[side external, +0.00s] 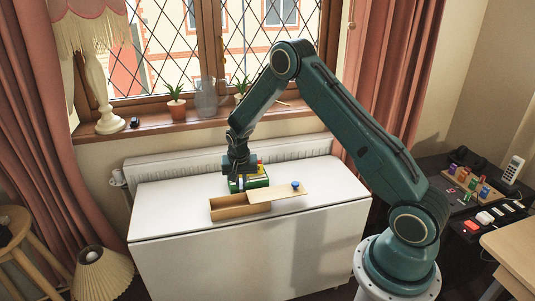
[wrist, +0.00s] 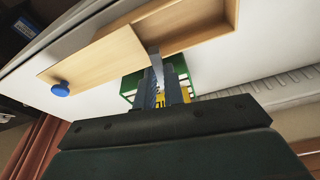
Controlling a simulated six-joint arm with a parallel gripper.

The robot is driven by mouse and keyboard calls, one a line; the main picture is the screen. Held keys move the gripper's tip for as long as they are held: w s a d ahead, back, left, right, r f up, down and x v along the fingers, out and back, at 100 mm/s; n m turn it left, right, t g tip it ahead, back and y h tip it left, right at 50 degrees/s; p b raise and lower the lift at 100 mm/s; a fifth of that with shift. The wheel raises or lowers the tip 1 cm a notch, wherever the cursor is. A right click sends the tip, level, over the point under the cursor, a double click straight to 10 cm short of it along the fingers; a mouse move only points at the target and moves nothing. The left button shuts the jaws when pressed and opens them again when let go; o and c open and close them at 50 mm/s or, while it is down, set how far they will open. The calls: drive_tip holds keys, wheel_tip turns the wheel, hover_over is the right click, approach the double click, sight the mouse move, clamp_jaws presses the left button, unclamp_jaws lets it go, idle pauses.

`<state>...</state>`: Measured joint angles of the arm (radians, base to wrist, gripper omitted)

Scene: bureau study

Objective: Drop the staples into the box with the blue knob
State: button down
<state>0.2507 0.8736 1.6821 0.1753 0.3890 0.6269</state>
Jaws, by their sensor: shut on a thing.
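The wooden box (side external: 238,213) lies on the white table, and it also shows in the wrist view (wrist: 197,43). Its lid (side external: 275,194), bearing the blue knob (side external: 295,184), is slid to the right, leaving the left part open. The lid (wrist: 100,52) and blue knob (wrist: 60,89) are at the left in the wrist view. My gripper (side external: 243,174) is over the green tray behind the box. In the wrist view my gripper (wrist: 160,80) is shut on a thin grey strip, seemingly the staples (wrist: 154,62). The staples cannot be made out in the side view.
The green tray (side external: 233,186) holds yellow, red and other small things; it shows in the wrist view too (wrist: 129,88). A radiator (side external: 290,150) runs along the table's back edge. The table (side external: 180,210) is clear left of the box.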

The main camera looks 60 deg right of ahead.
sight(241, 186)
drive_tip(key=shift+s+a+x, duration=0.1)
drive_tip(key=shift+a+x, duration=0.05)
drive_tip(key=shift+x, duration=0.5)
drive_tip(key=shift+s+a+x, duration=0.1)
drive_tip(key=shift+x, duration=0.6)
drive_tip(key=shift+s+a+x, duration=0.1)
drive_tip(key=shift+a+x, duration=0.05)
drive_tip(key=shift+x, duration=0.5)
drive_tip(key=shift+f, duration=0.1)
drive_tip(key=c, duration=1.4)
unclamp_jaws()
drive_tip(key=v, duration=1.3)
drive_tip(key=shift+r, duration=0.4)
drive_tip(key=shift+s+a, duration=0.1)
drive_tip(key=shift+a, duration=0.05)
